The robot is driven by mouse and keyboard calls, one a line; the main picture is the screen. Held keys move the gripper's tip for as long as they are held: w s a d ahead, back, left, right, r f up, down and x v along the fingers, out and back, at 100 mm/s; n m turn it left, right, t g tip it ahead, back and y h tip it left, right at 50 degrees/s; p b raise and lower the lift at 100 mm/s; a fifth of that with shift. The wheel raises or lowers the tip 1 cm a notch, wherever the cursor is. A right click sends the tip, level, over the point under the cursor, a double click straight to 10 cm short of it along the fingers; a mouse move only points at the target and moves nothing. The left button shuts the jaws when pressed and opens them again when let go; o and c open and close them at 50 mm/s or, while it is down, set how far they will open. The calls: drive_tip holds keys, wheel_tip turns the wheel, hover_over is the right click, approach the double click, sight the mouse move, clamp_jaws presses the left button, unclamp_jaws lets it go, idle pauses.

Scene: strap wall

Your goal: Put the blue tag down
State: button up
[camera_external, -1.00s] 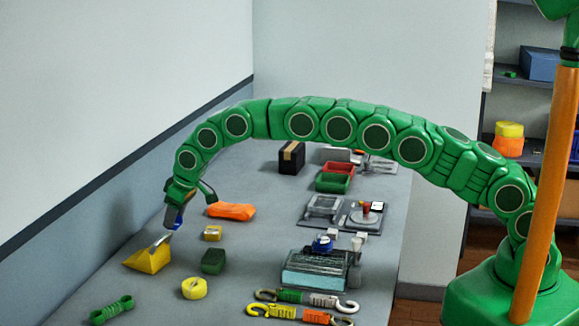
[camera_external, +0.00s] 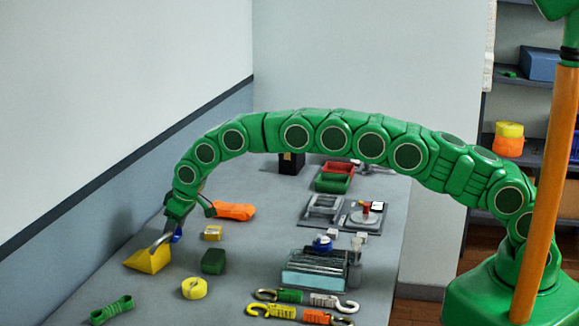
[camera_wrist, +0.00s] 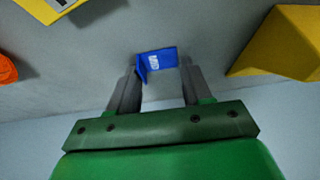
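The blue tag (camera_wrist: 158,61) has a white mark on its face and a folded edge at its left. In the wrist view it spans the gap between the two grey fingertips of my gripper (camera_wrist: 160,72), which is shut on it. In the external view only a small blue part of the tag (camera_external: 177,235) shows, low by my gripper (camera_external: 170,232), just above or at the table. I cannot tell whether the tag touches the table.
A yellow wedge (camera_external: 148,258) stands close beside my gripper. The wall is close on the left.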

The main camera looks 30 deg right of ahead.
drive_tip(key=o, duration=0.3)
drive_tip(key=shift+r, duration=0.15)
drive_tip(key=v, duration=1.2)
drive_tip(key=shift+r, duration=0.1)
